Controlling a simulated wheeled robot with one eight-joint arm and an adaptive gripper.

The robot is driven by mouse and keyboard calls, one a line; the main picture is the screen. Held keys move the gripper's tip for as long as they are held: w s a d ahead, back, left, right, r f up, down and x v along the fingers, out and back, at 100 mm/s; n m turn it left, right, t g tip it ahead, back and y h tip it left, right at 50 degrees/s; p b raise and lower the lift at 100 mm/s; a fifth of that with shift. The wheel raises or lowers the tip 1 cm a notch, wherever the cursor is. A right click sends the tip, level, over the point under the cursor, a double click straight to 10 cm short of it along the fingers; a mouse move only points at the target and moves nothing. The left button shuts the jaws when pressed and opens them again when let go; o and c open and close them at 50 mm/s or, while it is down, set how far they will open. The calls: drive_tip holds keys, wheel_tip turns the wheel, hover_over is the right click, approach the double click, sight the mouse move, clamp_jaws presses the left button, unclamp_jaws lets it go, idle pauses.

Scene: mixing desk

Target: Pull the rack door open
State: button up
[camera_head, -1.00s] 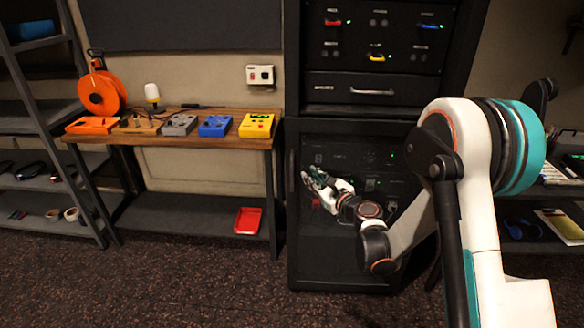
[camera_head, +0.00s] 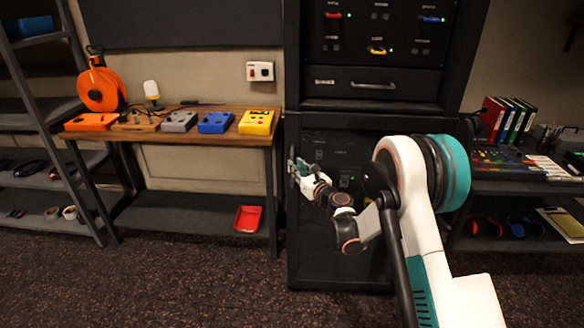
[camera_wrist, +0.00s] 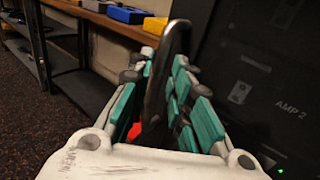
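The rack door (camera_head: 325,255) is the dark lower front of the black rack and looks closed, with amp panels showing behind it. In the wrist view, a dark curved metal bar, apparently the door handle (camera_wrist: 168,72), stands upright between the teal-padded fingers of my gripper (camera_wrist: 160,85). A gap shows between the left finger and the bar, so the fingers look open around it. In the head view my gripper (camera_head: 293,168) is at the door's left edge; the handle is hidden or too small to make out there.
A wooden bench (camera_head: 180,137) with several coloured boxes stands left of the rack, a red tray (camera_head: 247,219) on its lower shelf. A drawer (camera_head: 370,85) is above the door. A shelf with binders (camera_head: 505,118) stands at right. Dark carpet in front is clear.

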drive_tip(key=shift+b+x, duration=0.4)
drive_tip(key=shift+x, duration=1.55)
drive_tip(key=shift+c, duration=0.5)
clamp_jaws()
drive_tip(key=shift+s+d, duration=0.1)
